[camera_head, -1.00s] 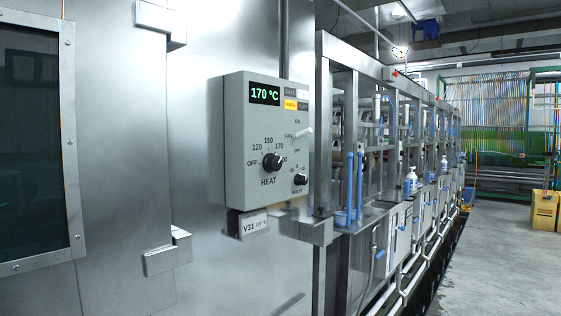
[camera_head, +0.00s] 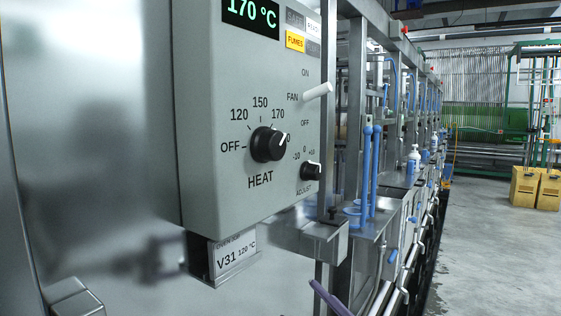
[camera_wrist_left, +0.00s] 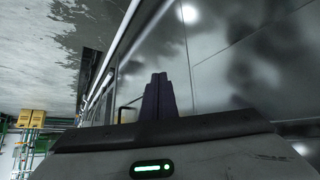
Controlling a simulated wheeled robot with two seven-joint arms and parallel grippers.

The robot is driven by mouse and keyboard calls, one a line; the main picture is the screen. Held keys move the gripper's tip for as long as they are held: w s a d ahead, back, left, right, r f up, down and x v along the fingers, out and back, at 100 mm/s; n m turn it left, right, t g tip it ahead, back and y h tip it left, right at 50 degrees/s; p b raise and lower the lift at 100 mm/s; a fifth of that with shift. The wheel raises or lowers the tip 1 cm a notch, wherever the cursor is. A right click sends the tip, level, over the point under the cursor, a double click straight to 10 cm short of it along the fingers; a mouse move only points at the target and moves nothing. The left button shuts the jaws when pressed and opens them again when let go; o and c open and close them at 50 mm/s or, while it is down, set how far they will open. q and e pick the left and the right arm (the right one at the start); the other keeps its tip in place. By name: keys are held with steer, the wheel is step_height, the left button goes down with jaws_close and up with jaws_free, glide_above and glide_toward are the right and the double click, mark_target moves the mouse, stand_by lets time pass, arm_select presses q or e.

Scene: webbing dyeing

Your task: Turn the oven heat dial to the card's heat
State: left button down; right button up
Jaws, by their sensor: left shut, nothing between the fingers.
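The oven control box (camera_head: 215,190) fills the upper middle of the head view. Its black heat dial (camera_head: 267,145) has a white pointer aimed up and right, past the 170 mark. A label there is partly hidden by the knob. The green display (camera_head: 250,15) reads 170 °C, its top cut off. The card (camera_head: 236,257) below the box reads V31 120 °C. The 120 mark (camera_head: 239,115) is up and left of the dial. My left gripper (camera_wrist_left: 158,80) shows in the wrist view, its dark fingers shut and empty. The dial is not visible in that view.
A white fan switch (camera_head: 317,92) and the smaller adjust knob (camera_head: 311,171) sit right of the heat dial. A purple bar (camera_head: 328,298) shows at the bottom edge; I cannot tell what it is. A machine row with blue cylinders (camera_head: 366,170) runs back on the right.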

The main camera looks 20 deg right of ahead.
mark_target(279, 148)
steer(key=s+a+r+n+g+y+b, duration=0.1)
steer(key=s+a+r+n+g+y, duration=0.2)
steer(key=r+n, duration=0.45)
steer(key=s+a+r+n+g+y+b, duration=0.1)
steer(key=r+n+g+y, duration=0.3)
steer(key=r+n, duration=0.4)
steer(key=s+a+r+n+g+y, duration=0.2)
steer(key=r+n+g+y, duration=0.15)
steer(key=r+n, duration=0.45)
steer(key=d+r+n+t+h+b, duration=0.1)
steer(key=d+r+n+t+h, duration=0.3)
steer(key=d+h, duration=0.4)
steer(key=shift+m, duration=0.35)
steer(key=x, duration=0.3)
steer(key=r+p+x, duration=0.1)
steer(key=x, duration=0.2)
steer(key=p+x, duration=0.1)
steer(key=x, duration=0.2)
steer(key=shift+w+r, duration=0.35)
steer(key=shift+w, duration=0.05)
arm_select(q)
steer(key=shift+w+a+f, duration=0.15)
steer(key=shift+w+f, duration=0.1)
steer(key=shift+f, duration=0.5)
arm_select(e)
steer(key=shift+w+a+f, duration=0.1)
steer(key=shift+w+a, duration=0.1)
steer(key=shift+w, duration=0.15)
steer(key=shift+c, duration=0.4)
